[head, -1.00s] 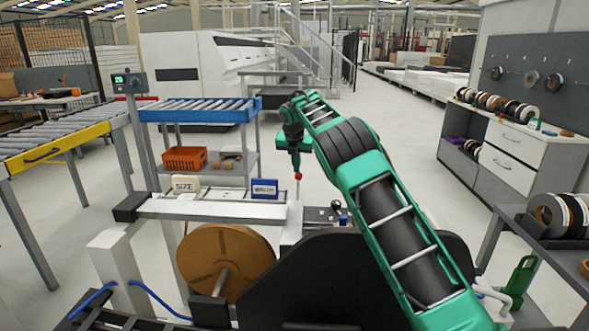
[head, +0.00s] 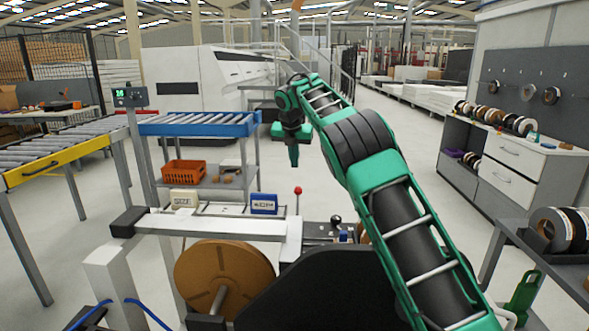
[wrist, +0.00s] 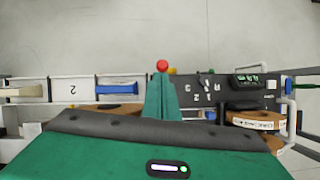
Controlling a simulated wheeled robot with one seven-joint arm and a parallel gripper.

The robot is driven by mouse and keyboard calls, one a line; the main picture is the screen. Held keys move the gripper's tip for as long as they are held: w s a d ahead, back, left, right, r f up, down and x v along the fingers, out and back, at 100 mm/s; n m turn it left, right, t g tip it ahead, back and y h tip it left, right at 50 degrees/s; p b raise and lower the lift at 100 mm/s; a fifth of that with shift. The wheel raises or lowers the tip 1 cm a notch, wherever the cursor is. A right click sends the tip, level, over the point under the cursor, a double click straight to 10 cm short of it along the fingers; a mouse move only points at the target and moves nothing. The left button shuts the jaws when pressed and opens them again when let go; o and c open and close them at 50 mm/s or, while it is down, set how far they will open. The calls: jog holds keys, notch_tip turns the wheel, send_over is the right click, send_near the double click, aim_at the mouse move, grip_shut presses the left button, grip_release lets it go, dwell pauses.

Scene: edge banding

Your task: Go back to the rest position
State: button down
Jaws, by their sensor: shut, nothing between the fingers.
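My gripper (head: 294,157) hangs at the end of my green arm, pointing down above the edge banding machine (head: 215,225). In the wrist view its green fingers (wrist: 161,97) are together with nothing between them. A red-knobbed lever (head: 298,190) stands upright on the machine, below the gripper in the head view. In the wrist view the red knob (wrist: 162,66) shows just past the fingertips, and I cannot tell the height gap between them. A brown roll (head: 222,272) sits at the machine's front.
A SIZE block (head: 185,199) and a blue block (head: 264,203) stand on the machine. A blue roller conveyor (head: 200,125) and an orange basket (head: 184,172) are behind left. A cabinet with tape rolls (head: 510,155) is at right. The floor between is clear.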

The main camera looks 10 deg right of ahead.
jog(key=s+d+r+m+g, duration=0.1)
jog(key=s+d+r+m, duration=0.1)
jog(key=s+d+m, duration=0.45)
jog(key=s+d+r+m, duration=0.2)
jog(key=s+d+m, duration=0.15)
jog(key=d, duration=0.55)
jog(key=s+d+m+g+y, duration=0.1)
jog(key=s+d+m, duration=0.35)
jog(key=s, duration=0.35)
jog(key=s+d+m, duration=0.4)
jog(key=s+m, duration=0.1)
jog(key=s, duration=0.2)
jog(key=s+f+m+g, duration=0.1)
jog(key=s+f+m, duration=0.3)
jog(key=s, duration=0.9)
jog(key=s+f+m+g, duration=0.1)
jog(key=s+f+m, duration=0.4)
jog(key=s, duration=0.9)
jog(key=s+f+m, duration=0.4)
jog(key=s+m, duration=0.5)
jog(key=s, duration=0.5)
jog(key=shift+s+f+g+y, duration=0.15)
jog(key=shift+f+g+y, duration=0.15)
jog(key=shift+g, duration=0.1)
